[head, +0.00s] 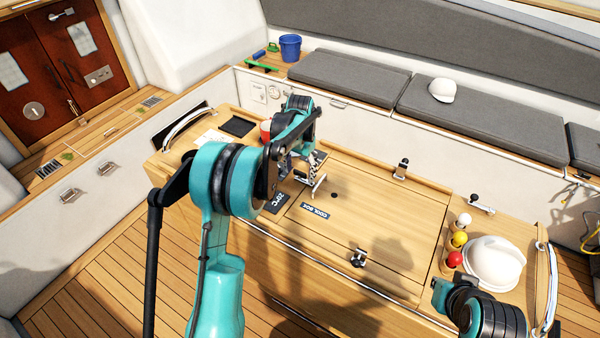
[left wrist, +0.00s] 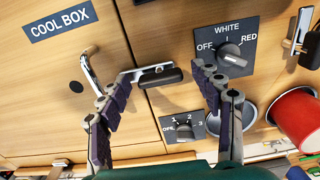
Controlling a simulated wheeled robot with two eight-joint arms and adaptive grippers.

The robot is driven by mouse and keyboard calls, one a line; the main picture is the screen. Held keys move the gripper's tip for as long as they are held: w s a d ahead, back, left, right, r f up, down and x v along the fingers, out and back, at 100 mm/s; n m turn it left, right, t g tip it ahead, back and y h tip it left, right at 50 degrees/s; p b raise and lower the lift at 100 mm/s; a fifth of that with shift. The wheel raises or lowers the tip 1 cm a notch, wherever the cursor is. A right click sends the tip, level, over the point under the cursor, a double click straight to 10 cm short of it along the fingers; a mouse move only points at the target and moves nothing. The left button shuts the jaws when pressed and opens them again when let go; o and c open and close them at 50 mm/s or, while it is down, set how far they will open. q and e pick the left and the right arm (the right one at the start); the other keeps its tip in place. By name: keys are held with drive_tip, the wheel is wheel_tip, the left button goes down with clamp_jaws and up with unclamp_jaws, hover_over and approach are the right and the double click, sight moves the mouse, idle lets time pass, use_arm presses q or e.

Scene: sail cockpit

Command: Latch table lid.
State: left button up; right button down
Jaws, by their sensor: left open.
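The wooden table lid (head: 385,220), marked COOL BOX (head: 316,211), looks flat and closed on the table. One black-and-chrome latch (head: 401,168) sits at its far edge and another latch (head: 358,258) at its near edge. My left gripper (head: 305,175) is above the lid's left edge. In the left wrist view its fingers (left wrist: 160,90) are spread and nothing is gripped. A chrome piece with a black end (left wrist: 160,75) lies between them by the lid seam; contact with the left finger is unclear.
Left of the lid are a WHITE/OFF/RED knob (left wrist: 232,55), a smaller numbered knob (left wrist: 183,129) and a red cup (left wrist: 298,115). A white helmet (head: 494,262) and several coloured balls stand on the table's right end. Grey cushions (head: 350,80) line the back bench.

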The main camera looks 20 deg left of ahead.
sight(300, 172)
use_arm(q)
wheel_tip(300, 172, up, 11)
drive_tip(key=shift+r, duration=0.15)
idle(0.4)
drive_tip(key=s+d+r+n+t+b, duration=0.1)
drive_tip(key=s+d+t+b, duration=0.1)
drive_tip(key=s, duration=0.6)
drive_tip(key=s+d+r+t+b, duration=0.1)
drive_tip(key=s+d+t+b, duration=0.1)
drive_tip(key=s, duration=0.6)
use_arm(e)
wheel_tip(300, 172, down, 5)
drive_tip(key=shift+f+b, duration=0.1)
drive_tip(key=shift+b, duration=0.45)
use_arm(q)
drive_tip(key=s+d+f+t, duration=0.1)
drive_tip(key=s+f, duration=0.3)
drive_tip(key=s, duration=0.3)
drive_tip(key=s+d+f+n+t+b, duration=0.1)
drive_tip(key=s+f+t, duration=0.1)
drive_tip(key=s+f, duration=0.3)
drive_tip(key=shift+s+d+f, duration=0.3)
drive_tip(key=shift+s+d, duration=0.05)
drive_tip(key=shift+s, duration=0.55)
use_arm(e)
drive_tip(key=shift+f, duration=0.45)
